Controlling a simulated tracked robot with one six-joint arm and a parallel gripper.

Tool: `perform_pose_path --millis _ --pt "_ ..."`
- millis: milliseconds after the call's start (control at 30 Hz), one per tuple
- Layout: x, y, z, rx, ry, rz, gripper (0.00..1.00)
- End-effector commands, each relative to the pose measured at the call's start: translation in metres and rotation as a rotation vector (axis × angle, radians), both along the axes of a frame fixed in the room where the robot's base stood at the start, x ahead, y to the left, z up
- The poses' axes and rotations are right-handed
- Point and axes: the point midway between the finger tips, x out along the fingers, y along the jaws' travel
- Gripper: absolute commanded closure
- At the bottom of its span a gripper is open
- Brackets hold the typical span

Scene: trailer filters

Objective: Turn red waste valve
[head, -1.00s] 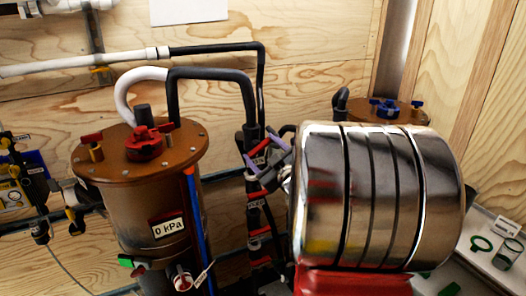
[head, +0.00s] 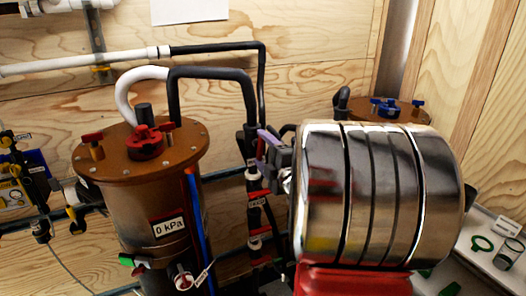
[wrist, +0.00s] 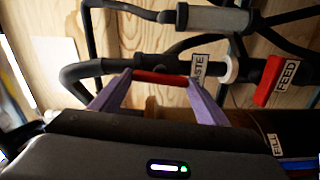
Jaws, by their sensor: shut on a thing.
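The red waste valve handle (wrist: 160,77) lies roughly level on a black pipe in the wrist view, beside the WASTE label (wrist: 200,68). My gripper's purple fingers (wrist: 160,84) sit at the handle's two ends, shut on it lengthwise. In the head view my gripper (head: 265,143) is at the upper part of the black valve column, just left of my large metal arm link. There the fingers and my arm mostly hide the handle.
A red FEED valve handle (wrist: 268,80) is close on the right in the wrist view. More red handles sit lower on the column (head: 258,196). A brown filter tank (head: 150,200) marked 0 kPa stands left, with a blue tube (head: 196,220) beside it.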

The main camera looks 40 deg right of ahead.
Motion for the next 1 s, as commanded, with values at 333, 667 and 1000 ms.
perform_pose_path --millis 333,667,1000 --pt "0.0011 0.004 -0.0036 -0.12 0.041 0.009 0.54" --pt "0.001 0.0041 -0.0045 -0.129 0.045 0.01 0.54" --pt "0.0005 0.0025 -0.0034 -0.129 0.044 0.005 0.14"
